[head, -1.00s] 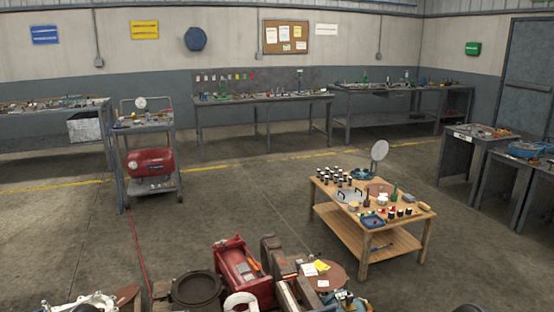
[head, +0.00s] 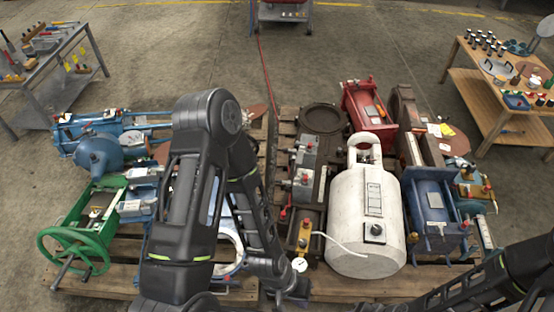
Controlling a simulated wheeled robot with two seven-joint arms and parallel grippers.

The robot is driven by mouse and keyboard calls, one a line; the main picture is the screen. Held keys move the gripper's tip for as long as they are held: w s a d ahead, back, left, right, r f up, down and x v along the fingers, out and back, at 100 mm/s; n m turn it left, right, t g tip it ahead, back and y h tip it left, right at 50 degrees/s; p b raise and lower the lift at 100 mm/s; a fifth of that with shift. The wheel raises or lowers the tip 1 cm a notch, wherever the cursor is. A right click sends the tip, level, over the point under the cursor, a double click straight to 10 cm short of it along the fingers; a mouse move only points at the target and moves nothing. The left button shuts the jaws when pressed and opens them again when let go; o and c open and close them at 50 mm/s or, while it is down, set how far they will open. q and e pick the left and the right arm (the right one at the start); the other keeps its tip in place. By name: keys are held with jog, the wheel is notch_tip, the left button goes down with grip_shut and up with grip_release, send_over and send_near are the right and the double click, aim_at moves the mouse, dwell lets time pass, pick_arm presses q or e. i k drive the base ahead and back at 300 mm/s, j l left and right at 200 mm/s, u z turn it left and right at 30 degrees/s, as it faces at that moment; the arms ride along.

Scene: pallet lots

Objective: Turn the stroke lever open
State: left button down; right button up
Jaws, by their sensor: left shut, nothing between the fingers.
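I cannot tell for sure which part is the stroke lever. Small machine fittings with red knobs stand on the pallets, among them a yellow-brown block (head: 304,240) with a red knob and a round white gauge (head: 300,265) below it. My left arm bends down in the middle of the head view and hides part of the machines behind it. My left gripper (head: 292,290) is low in the picture, just below the gauge, shut and empty; its fingertips are hard to make out. My right arm crosses the bottom right corner; its gripper is not clearly visible.
A white tank (head: 352,235) stands right of the gauge, with a blue machine (head: 435,208) beside it. A green machine with a handwheel (head: 72,252) is at left. A wooden table (head: 480,95) and a grey bench (head: 30,75) stand behind.

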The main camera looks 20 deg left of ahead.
aim_at(289, 182)
jog(key=k+j, duration=0.1)
jog(key=j, duration=0.3)
jog(key=k+j+z, duration=0.1)
jog(key=j, duration=0.3)
jog(key=k+j, duration=0.1)
jog(key=j, duration=0.25)
jog(key=k+j+z, duration=0.1)
jog(key=j, duration=0.3)
jog(key=k+j, duration=0.1)
jog(key=j, duration=0.25)
jog(key=k+j+z, duration=0.1)
jog(key=j, duration=0.3)
jog(key=k, duration=0.7)
jog(key=u, duration=2.75)
jog(key=k+l, duration=0.15)
jog(key=l, duration=0.25)
jog(key=k+l, duration=0.15)
jog(key=l, duration=0.25)
jog(key=k+l, duration=0.15)
jog(key=l, duration=0.25)
jog(key=k+l, duration=0.15)
jog(key=l, duration=0.25)
jog(key=k+l, duration=0.15)
jog(key=l, duration=0.25)
jog(key=k+l, duration=0.2)
jog(key=l, duration=0.2)
jog(key=k+l, duration=0.15)
jog(key=l, duration=0.25)
jog(key=k+l, duration=0.15)
jog(key=l, duration=0.25)
